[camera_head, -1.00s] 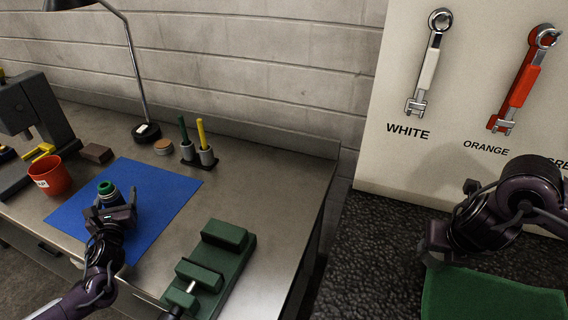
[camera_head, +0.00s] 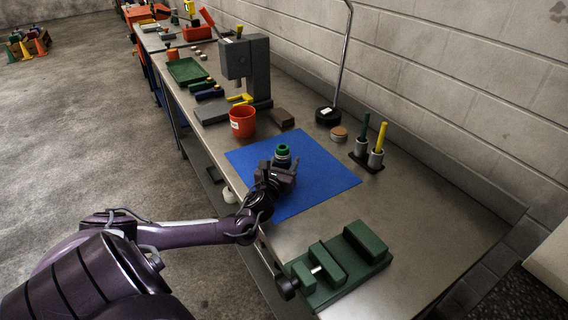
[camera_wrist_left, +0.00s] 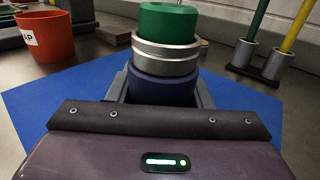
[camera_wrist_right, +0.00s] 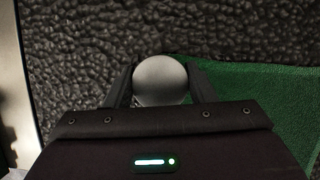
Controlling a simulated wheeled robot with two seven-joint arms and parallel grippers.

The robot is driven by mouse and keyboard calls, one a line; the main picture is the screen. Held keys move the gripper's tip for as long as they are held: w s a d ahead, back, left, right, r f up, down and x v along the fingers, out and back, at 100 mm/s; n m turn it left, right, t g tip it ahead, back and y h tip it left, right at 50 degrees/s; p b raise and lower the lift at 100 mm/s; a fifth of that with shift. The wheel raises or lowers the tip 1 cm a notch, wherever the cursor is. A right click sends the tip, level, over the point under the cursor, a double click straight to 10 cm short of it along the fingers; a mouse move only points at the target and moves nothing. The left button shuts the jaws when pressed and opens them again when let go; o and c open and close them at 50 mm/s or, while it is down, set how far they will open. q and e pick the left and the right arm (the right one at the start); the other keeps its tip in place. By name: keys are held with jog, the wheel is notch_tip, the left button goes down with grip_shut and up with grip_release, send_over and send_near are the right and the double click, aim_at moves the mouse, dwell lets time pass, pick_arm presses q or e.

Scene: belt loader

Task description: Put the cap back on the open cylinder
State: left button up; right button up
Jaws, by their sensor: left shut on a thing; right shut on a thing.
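The cylinder (camera_head: 283,152), with a dark blue body, silver collar and green top, stands upright on the blue mat (camera_head: 328,172). It also shows in the left wrist view (camera_wrist_left: 167,50). My left gripper (camera_head: 281,171) is shut around its lower body. My right gripper (camera_wrist_right: 162,82) is out of the head view. In the right wrist view it is shut on a smooth grey round thing (camera_wrist_right: 160,80), over a dark, rough surface. I cannot tell whether this is the cap. A tan-topped round disc (camera_head: 339,134) lies by the lamp base.
A red cup (camera_head: 242,123) and a grey press (camera_head: 247,68) stand beyond the mat. A green vise (camera_head: 341,268) is at the near edge. A holder with green and yellow rods (camera_head: 368,158) stands right. A green cloth (camera_wrist_right: 255,95) lies near my right gripper.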

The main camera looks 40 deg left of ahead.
pick_arm(q)
jog(key=shift+r, duration=0.25)
notch_tip(320, 180, up, 20)
dwell(0.5)
jog(key=shift+f, duration=0.15)
pick_arm(e)
jog(key=shift+f, duration=0.1)
dwell(0.4)
